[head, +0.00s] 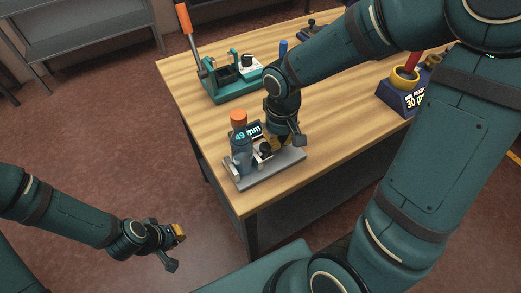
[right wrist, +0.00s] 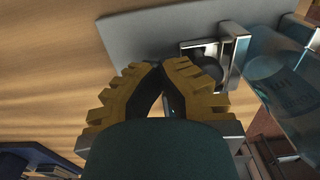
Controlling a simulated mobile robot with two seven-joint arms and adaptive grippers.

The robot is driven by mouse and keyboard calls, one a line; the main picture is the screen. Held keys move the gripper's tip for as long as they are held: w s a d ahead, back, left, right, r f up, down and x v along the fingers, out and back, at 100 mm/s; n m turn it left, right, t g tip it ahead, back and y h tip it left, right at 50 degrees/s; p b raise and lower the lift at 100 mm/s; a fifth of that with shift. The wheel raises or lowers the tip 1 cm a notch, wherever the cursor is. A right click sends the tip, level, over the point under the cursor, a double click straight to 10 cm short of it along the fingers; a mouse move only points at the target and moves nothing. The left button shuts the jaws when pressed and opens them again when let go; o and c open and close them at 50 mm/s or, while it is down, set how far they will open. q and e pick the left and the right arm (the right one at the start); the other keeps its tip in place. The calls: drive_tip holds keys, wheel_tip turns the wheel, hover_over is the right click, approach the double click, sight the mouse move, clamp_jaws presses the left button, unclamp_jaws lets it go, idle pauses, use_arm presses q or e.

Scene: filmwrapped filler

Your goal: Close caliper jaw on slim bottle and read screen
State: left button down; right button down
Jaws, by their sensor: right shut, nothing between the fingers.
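The slim bottle (head: 241,158), blue-tinted with an orange cap, stands upright at the left end of the caliper's grey base plate (head: 280,170). It also shows, see-through, in the right wrist view (right wrist: 287,92). A metal jaw (right wrist: 238,52) with a dark round knob lies close beside the bottle; I cannot tell whether they touch. The small screen (head: 250,131) behind reads "49 mm". My right gripper (right wrist: 158,66) is shut and empty, its tips over the plate near the knob. My left gripper (head: 180,236) hangs over the floor, away from the table; its opening is unclear.
The wooden table (head: 330,125) also holds a green tool with an orange-handled lever (head: 232,92) at the back left. A dark blue device (head: 398,98) with a yellow ring and a "30 µ…" display stands at the right. Grey shelving (head: 80,42) stands behind.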

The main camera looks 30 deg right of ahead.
drive_tip(key=shift+w+d+r, duration=0.1)
drive_tip(key=shift+d, duration=0.25)
idle(0.7)
wheel_tip(320, 180, up, 6)
drive_tip(key=p, duration=0.5)
drive_tip(key=shift+d, duration=0.1)
idle(0.6)
